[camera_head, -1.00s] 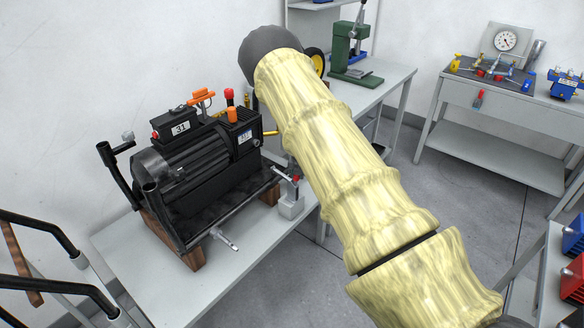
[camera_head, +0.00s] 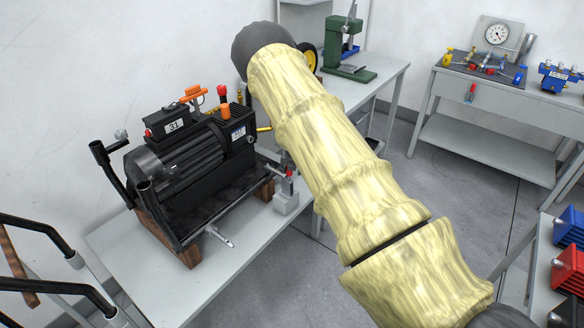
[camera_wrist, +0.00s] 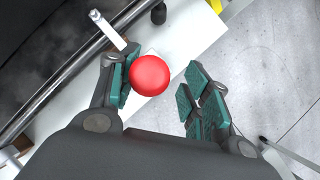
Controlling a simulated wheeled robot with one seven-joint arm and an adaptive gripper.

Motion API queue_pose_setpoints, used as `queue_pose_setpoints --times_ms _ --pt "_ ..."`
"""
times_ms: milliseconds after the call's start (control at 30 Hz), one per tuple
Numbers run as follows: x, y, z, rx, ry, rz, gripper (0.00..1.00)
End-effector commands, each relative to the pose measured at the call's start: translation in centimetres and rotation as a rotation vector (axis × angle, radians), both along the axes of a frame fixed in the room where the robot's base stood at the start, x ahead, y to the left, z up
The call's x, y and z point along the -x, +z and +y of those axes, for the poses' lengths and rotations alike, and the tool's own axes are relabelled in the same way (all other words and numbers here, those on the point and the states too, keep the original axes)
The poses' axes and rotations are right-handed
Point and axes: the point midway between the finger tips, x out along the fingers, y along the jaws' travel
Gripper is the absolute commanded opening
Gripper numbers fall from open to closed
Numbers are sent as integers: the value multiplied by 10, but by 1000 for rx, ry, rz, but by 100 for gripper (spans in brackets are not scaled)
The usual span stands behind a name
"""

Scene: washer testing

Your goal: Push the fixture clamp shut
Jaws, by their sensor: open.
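The fixture clamp (camera_head: 286,190) stands at the right front corner of the black pump's tray, on the pale bench. It has a grey block base and a small red knob. In the wrist view a round red knob (camera_wrist: 149,75) shows large between my fingers, closer to the left one; I cannot tell whether they touch. A pale rod (camera_wrist: 108,30) reaches up-left from there over the tray's edge. My gripper (camera_wrist: 158,88) is open, with teal pads apart on both sides of the knob. In the head view my arm hides the gripper.
The black pump (camera_head: 185,150) with orange and red fittings fills the tray left of the clamp. A silver lever (camera_head: 218,236) sticks out at the tray's front. A green press (camera_head: 345,55) stands on the bench behind.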

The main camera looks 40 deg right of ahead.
Motion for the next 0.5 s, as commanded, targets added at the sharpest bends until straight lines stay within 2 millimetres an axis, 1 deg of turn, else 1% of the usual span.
queue_pose_setpoints --times_ms 133,233,500 --pt "2 5 2 0 1 0 48" --pt "6 15 5 0 2 0 48" --pt "28 57 15 1 0 -1 48"
